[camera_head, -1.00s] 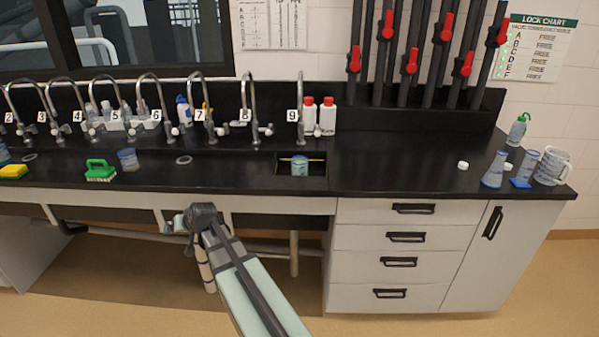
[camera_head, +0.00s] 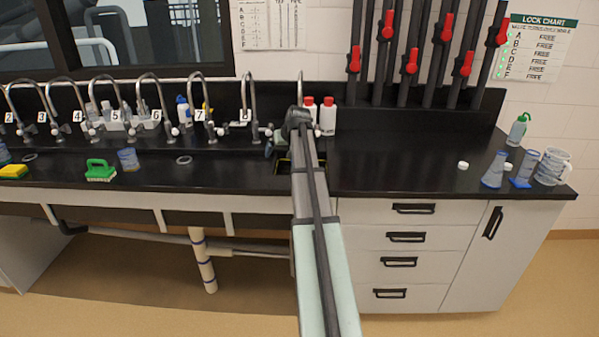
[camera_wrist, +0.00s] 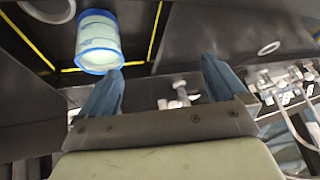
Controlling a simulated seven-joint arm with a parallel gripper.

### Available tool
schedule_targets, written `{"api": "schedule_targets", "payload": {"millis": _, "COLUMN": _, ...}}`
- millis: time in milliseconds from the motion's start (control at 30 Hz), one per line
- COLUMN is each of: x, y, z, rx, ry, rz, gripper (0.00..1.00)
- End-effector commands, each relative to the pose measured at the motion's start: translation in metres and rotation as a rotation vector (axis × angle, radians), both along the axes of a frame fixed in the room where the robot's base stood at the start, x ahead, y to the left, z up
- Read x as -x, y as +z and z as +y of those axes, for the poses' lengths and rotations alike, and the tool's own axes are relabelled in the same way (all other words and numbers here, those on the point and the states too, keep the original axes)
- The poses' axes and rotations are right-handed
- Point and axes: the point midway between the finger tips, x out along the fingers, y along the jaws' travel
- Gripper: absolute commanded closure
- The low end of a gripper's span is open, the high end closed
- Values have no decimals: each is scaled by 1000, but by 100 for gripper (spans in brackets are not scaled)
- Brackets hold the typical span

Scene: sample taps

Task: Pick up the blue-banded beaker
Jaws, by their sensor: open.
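A pale beaker (camera_wrist: 98,35) with blue bands at its rims shows at the upper left of the wrist view, beside the yellow-marked basin edge. My gripper (camera_wrist: 162,66) is open and empty, its two blue fingers apart. The beaker is just past the left fingertip, not between the fingers; whether they touch is unclear. In the head view my arm covers the basin (camera_head: 283,164) where the beaker stood, so the beaker is hidden there. My wrist is above the basin, and the fingers are mostly hidden.
Taps line the back of the black counter (camera_head: 230,172). Red-capped bottles (camera_head: 327,117) stand close behind my wrist. A blue-marked beaker (camera_head: 128,159) and a green brush (camera_head: 100,170) are at left. A flask (camera_head: 495,170) and other glassware stand at far right.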

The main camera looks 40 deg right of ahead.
Motion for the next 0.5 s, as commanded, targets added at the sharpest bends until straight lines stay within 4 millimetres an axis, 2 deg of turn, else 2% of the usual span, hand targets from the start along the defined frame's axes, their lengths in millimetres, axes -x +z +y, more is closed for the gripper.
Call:
{"api": "schedule_targets", "payload": {"millis": 33, "x": 1, "y": -5, "z": -33, "rx": 14, "ry": 18, "rz": 46, "gripper": 2}}
{"api": "schedule_targets", "payload": {"millis": 100, "x": 6, "y": -21, "z": -61, "rx": 41, "ry": 71, "rz": 115, "gripper": 2}}
{"api": "schedule_targets", "payload": {"millis": 133, "x": 8, "y": -27, "z": -67, "rx": 49, "ry": 92, "rz": 137, "gripper": 2}}
{"api": "schedule_targets", "payload": {"millis": 300, "x": 12, "y": -47, "z": -86, "rx": 81, "ry": 167, "rz": 203, "gripper": 2}}
{"api": "schedule_targets", "payload": {"millis": 500, "x": 10, "y": -63, "z": -89, "rx": 86, "ry": 184, "rz": 216, "gripper": 2}}
